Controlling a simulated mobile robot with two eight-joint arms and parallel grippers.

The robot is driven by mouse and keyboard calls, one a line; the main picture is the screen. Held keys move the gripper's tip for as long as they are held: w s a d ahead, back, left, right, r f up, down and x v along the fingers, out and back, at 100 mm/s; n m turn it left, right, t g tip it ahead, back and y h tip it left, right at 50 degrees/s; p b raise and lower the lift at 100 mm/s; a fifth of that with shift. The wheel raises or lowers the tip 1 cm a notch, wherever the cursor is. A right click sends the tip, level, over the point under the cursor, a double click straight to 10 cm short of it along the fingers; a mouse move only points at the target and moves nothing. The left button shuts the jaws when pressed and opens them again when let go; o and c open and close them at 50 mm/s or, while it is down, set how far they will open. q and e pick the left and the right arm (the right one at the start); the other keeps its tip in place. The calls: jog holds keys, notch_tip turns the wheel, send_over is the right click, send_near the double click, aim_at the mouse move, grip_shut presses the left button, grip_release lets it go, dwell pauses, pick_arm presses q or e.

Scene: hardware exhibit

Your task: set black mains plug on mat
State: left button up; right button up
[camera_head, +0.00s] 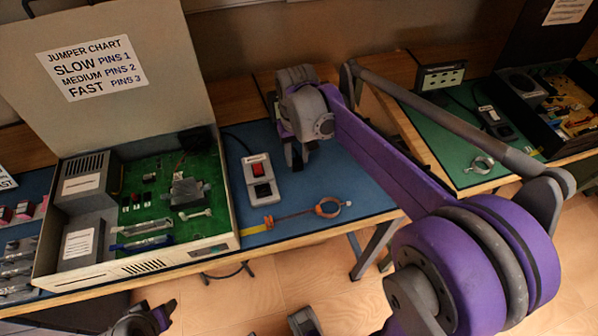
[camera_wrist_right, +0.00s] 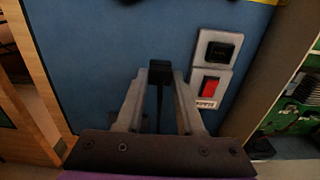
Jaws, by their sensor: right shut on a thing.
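My right gripper (camera_head: 297,160) hangs over the far middle of the blue mat (camera_head: 330,183), beside the switch box. In the right wrist view its two fingers (camera_wrist_right: 160,78) are shut on the black mains plug (camera_wrist_right: 160,70), with a dark cable running back between them. The plug is over bare blue mat (camera_wrist_right: 110,45); I cannot tell whether it touches it. In the head view the plug is hidden by the gripper. My left gripper (camera_head: 145,322) shows partly at the bottom left edge, away from the table, and its jaws are unclear.
A grey box with a red switch (camera_head: 258,168) and black socket stands left of my right gripper. An open computer case (camera_head: 228,243) with a green board is further left. A green mat (camera_head: 440,140) is on the right.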

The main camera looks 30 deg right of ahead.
aim_at(297, 170)
jog(key=shift+f, duration=2.9)
jog(key=shift+b, duration=0.3)
jog(key=shift+f, duration=0.2)
jog(key=o, duration=1)
jog(key=shift+r, duration=0.1)
